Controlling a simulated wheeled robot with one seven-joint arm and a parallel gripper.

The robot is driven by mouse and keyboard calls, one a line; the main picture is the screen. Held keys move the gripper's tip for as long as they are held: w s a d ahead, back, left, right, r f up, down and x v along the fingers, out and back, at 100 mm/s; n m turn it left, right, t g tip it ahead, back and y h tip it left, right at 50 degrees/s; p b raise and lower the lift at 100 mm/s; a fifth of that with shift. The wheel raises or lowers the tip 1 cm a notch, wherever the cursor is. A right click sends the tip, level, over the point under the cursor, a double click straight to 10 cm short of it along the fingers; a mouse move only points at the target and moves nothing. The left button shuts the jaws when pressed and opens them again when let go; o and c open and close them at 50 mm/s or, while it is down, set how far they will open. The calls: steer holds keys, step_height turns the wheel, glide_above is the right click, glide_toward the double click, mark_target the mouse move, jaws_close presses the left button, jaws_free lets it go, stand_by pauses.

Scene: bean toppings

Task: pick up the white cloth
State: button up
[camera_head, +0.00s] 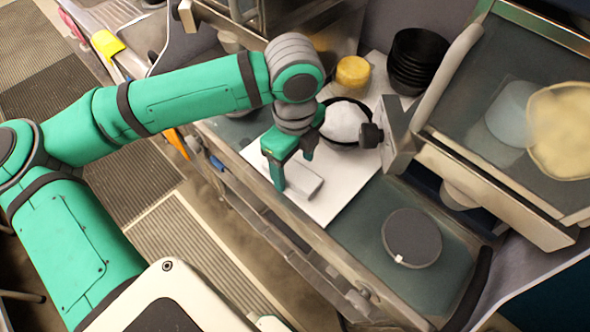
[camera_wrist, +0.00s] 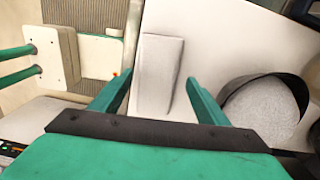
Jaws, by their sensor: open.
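The white cloth (camera_head: 299,178) lies as a folded, flat rectangle on a white board (camera_head: 335,205) on the counter. My gripper (camera_head: 292,172) is over it, pointing down, with its green fingers apart. In the wrist view the cloth (camera_wrist: 157,75) shows between and beyond the two open fingers of my gripper (camera_wrist: 155,90), closer to the left finger. Nothing is held. I cannot tell the exact height of the fingertips above the board. One finger hides part of the cloth in the head view.
A black bowl with white contents (camera_head: 343,122) stands right beside my gripper; the bowl also shows in the wrist view (camera_wrist: 268,78). A yellow round thing (camera_head: 352,72) and stacked black bowls (camera_head: 417,58) are behind. A dark round lid (camera_head: 411,238) lies at right.

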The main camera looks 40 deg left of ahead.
mark_target(293, 170)
steer(key=shift+s+a+f, duration=0.15)
steer(key=shift+s+f, duration=0.05)
steer(key=shift+f, duration=0.1)
steer(key=shift+c, duration=0.6)
steer(key=c, duration=1)
step_height(293, 170, up, 10)
steer(key=shift+r, duration=0.1)
